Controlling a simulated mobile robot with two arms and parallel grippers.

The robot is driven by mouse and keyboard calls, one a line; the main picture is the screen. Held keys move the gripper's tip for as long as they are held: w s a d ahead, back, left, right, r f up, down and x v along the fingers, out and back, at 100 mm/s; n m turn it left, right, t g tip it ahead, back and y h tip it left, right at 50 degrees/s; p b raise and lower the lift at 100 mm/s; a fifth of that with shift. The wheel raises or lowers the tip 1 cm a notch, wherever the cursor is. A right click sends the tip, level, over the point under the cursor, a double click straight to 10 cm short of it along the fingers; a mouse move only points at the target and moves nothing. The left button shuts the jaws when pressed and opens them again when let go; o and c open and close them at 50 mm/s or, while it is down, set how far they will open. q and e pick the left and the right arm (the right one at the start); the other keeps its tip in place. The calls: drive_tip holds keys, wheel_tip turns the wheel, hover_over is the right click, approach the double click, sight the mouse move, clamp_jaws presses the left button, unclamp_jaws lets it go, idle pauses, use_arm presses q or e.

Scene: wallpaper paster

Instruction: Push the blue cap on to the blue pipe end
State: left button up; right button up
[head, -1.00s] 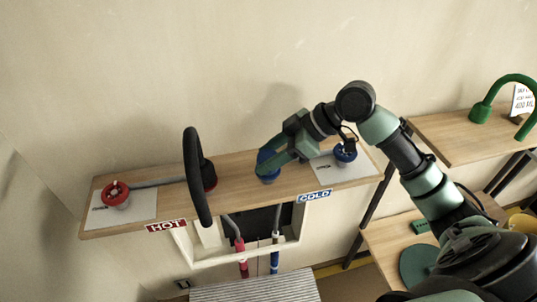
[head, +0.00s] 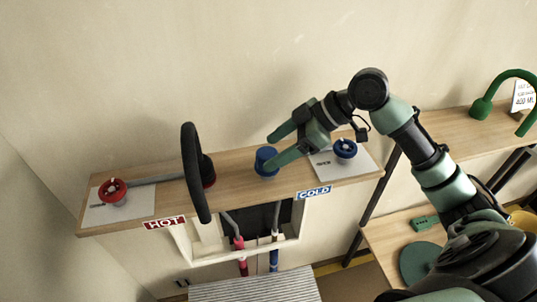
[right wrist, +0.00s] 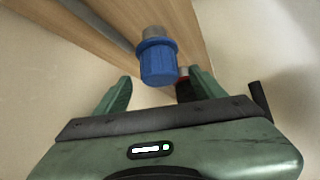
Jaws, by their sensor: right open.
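The blue cap (head: 266,160) is on the wooden shelf, between the black faucet and the COLD label. In the right wrist view the blue cap (right wrist: 158,62) is at the upper middle, with a short metallic pipe end (right wrist: 153,32) showing just beyond it. How deeply the two fit together is hidden. My right gripper (head: 270,154) is open, its fingers reaching from the right towards either side of the cap. In the right wrist view my right gripper (right wrist: 160,80) has a finger on each side, with visible gaps to the cap. My left gripper is out of view.
Red (head: 242,262) and blue (head: 274,260) pipes run below the shelf (head: 235,180).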

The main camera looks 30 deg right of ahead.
sight(272, 152)
drive_tip(key=b+v, duration=0.1)
drive_tip(key=v, duration=0.3)
drive_tip(key=shift+d, duration=0.15)
drive_tip(key=shift+s+d+r, duration=0.15)
drive_tip(key=shift+s+r, duration=0.05)
drive_tip(key=shift+r, duration=0.15)
